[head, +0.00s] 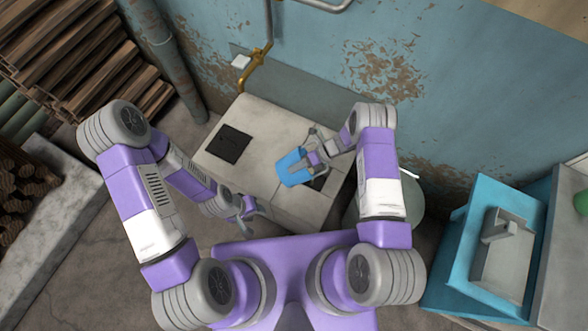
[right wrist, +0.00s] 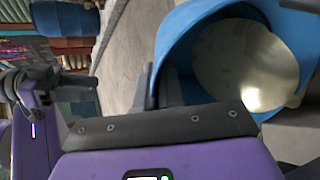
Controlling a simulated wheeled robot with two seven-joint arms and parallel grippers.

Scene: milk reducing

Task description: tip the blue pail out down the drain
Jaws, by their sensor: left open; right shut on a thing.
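The blue pail (head: 292,168) is above the pale slab top in the head view. My right gripper (head: 314,160) is shut on its right side. In the right wrist view the blue pail (right wrist: 180,38) fills the upper right, with a pale, cream-coloured round surface (right wrist: 245,65) inside it. I cannot tell how far the pail is tilted. My left gripper (head: 249,209) is open and empty, near the slab's front edge, lower left of the pail. A dark square (head: 229,144) lies on the slab left of the pail; whether it is the drain is unclear. Another dark patch is partly hidden beside the pail.
The pale slab (head: 265,115) stands against the worn blue wall. A yellow pipe (head: 254,65) runs down behind it. A greenish round container (head: 408,198) stands right of the slab, partly behind my right arm. A blue cabinet with a grey basin (head: 505,262) is at right; stacked wood (head: 65,50) is at left.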

